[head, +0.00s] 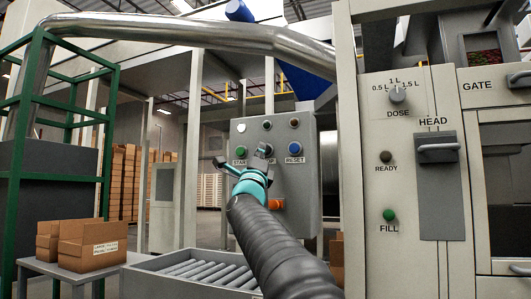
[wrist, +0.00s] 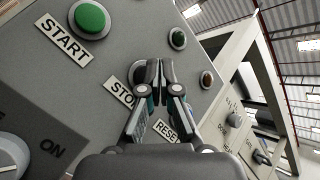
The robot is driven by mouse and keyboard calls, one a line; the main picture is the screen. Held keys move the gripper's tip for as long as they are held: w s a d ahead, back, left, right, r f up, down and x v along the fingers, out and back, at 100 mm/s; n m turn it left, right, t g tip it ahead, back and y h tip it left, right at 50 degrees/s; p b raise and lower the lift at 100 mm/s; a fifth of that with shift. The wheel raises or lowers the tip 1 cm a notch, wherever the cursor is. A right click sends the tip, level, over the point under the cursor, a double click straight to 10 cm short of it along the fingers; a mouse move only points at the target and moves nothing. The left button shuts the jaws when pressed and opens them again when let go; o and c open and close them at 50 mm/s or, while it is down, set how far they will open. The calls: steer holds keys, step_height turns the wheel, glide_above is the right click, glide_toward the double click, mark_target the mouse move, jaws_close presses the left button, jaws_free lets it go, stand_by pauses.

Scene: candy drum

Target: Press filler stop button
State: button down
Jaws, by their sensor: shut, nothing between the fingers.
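The grey control panel (head: 243,131) carries a green START button (head: 240,151) and a blue RESET button (head: 294,148). My gripper (head: 264,151) is shut and empty, its fingertips in front of the panel between these buttons. In the wrist view the closed fingertips (wrist: 153,72) lie over the spot beside the partly covered STOP label (wrist: 119,91). The stop button itself is hidden behind the fingers. I cannot tell whether the tips touch it. The green START button (wrist: 90,19) shows at upper left, and the RESET label (wrist: 166,131) is partly covered by a finger.
Small indicator lamps (wrist: 177,38) sit along the panel's top. A rotary switch (wrist: 12,158) with an ON label is at lower left in the wrist view. The filler cabinet (head: 410,240) stands right. A roller conveyor (head: 205,272) and boxes (head: 92,246) are left.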

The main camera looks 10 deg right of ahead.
steer(key=shift+s+a+b, duration=0.6)
steer(key=shift+s+a, duration=0.15)
steer(key=shift+s, duration=0.25)
steer(key=shift+s+a+b, duration=0.6)
steer(key=shift+s+a, duration=0.15)
steer(key=shift+s, duration=0.25)
